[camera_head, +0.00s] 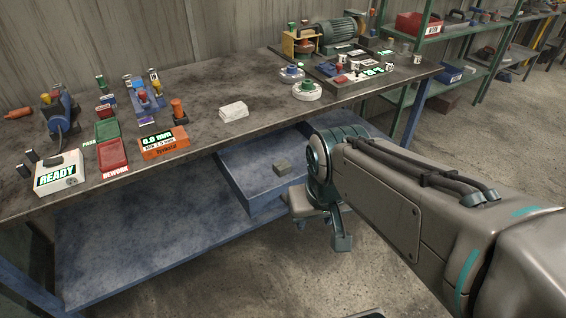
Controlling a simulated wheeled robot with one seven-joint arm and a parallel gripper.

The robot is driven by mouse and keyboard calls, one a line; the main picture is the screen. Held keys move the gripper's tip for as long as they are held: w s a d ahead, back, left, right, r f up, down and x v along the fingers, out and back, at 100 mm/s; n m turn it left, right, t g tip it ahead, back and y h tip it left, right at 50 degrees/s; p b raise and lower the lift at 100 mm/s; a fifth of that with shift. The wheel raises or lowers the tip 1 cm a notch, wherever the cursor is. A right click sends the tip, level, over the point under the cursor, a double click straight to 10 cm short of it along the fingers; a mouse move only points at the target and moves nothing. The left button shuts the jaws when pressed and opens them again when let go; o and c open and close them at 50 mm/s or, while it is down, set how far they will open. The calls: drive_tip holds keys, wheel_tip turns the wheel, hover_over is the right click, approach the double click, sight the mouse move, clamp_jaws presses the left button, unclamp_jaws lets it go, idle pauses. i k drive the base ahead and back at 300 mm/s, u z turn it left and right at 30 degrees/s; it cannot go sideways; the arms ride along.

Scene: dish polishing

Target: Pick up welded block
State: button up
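My gripper (320,232) hangs to the right of the platform, pointing down. Its two fingers are spread apart with nothing visible between them. My arm comes in from the right.
The bench top (200,140) overhangs the blue lower shelf (130,250). On it stand a white READY box (59,174), green and red trays, an orange gauge box (163,141), a white folded cloth (233,111) and a motor (338,31). Green shelving (455,35) stands behind right.

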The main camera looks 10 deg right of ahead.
sight(282, 167)
drive_tip(key=u, duration=0.55)
drive_tip(key=i, duration=1.15)
drive_tip(key=z, duration=0.6)
